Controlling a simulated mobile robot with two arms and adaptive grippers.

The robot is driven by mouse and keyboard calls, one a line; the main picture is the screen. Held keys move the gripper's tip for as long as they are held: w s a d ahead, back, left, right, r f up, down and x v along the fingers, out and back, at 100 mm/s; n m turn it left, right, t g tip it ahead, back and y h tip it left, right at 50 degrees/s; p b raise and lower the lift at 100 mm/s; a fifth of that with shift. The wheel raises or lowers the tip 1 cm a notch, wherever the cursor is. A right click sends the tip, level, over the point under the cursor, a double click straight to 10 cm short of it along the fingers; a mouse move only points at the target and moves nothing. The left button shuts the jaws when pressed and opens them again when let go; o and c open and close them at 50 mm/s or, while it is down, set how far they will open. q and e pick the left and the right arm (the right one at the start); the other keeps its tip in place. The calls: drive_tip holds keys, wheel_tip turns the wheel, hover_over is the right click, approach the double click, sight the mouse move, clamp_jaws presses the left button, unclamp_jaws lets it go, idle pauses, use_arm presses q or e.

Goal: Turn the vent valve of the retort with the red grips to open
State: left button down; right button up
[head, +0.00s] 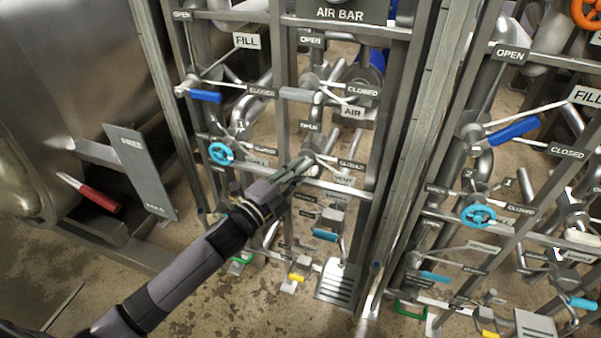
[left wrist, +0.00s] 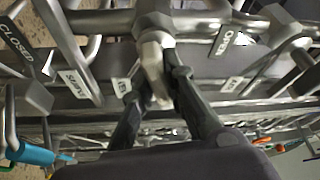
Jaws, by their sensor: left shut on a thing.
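My left gripper (head: 300,166) reaches into the middle valve rack and is at a small valve between an OPEN label (head: 308,127) and a CLOSED label (head: 350,164). In the left wrist view its fingers (left wrist: 158,90) are shut on a pale grey valve handle (left wrist: 152,52). A CLOSED label (left wrist: 17,42) shows to the left there and an OPEN label (left wrist: 229,38) to the right. The gripper hides most of this valve in the head view. A red grip (head: 95,194) sits on a lever at the large steel retort (head: 60,60) on the left. My right gripper is not in view.
Steel uprights (head: 405,140) frame the rack. Around the valve are a blue fill lever (head: 205,96), a grey-gripped air lever (head: 298,95) and a light-blue handwheel (head: 221,153). A similar rack with a blue lever (head: 514,131) stands at right.

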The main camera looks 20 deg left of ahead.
use_arm(q)
drive_tip(key=shift+f+n+t+b, duration=0.1)
drive_tip(key=shift+n+t+b, duration=0.35)
drive_tip(key=shift+n, duration=1.05)
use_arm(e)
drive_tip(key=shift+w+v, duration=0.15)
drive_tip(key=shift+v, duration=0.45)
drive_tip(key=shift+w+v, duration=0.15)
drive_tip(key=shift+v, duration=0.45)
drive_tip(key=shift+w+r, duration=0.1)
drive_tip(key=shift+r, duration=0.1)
use_arm(q)
drive_tip(key=c, duration=1.6)
unclamp_jaws()
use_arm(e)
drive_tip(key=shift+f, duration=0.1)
use_arm(q)
drive_tip(key=v, duration=1.2)
drive_tip(key=shift+d, duration=0.1)
